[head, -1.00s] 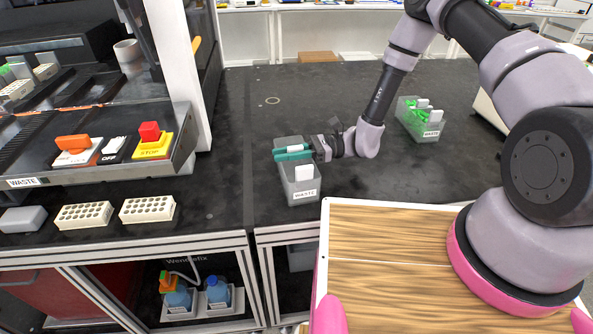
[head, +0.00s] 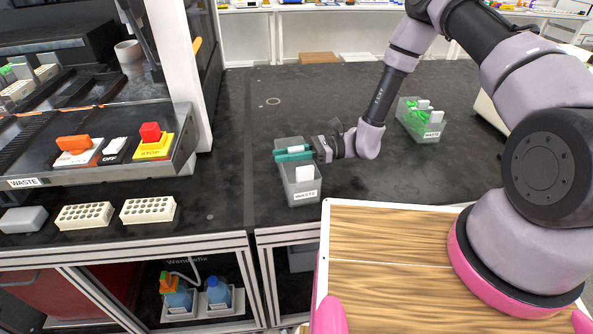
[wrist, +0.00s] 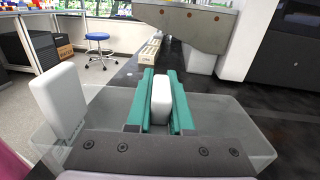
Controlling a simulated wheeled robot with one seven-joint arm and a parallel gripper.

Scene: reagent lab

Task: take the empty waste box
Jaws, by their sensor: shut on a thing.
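The empty waste box (head: 300,192) is a clear grey bin with a white WASTE label on its front. It stands on the black bench, and I see nothing inside it. It has two white upright tabs; the near one (head: 304,174) is free. My gripper (head: 281,154) has teal fingers and reaches in from the right over the box's far part. In the wrist view my gripper (wrist: 160,76) is shut on the other white tab (wrist: 161,100), one finger on each side. The clear box walls (wrist: 235,125) show around the fingers. I cannot tell whether the box is lifted.
A second waste box (head: 432,134) with green items stands further right on the bench. White racks (head: 148,209) line the bench's front left, below a machine with a STOP button (head: 151,132). My wooden-topped base is close in front. Bench behind the box is clear.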

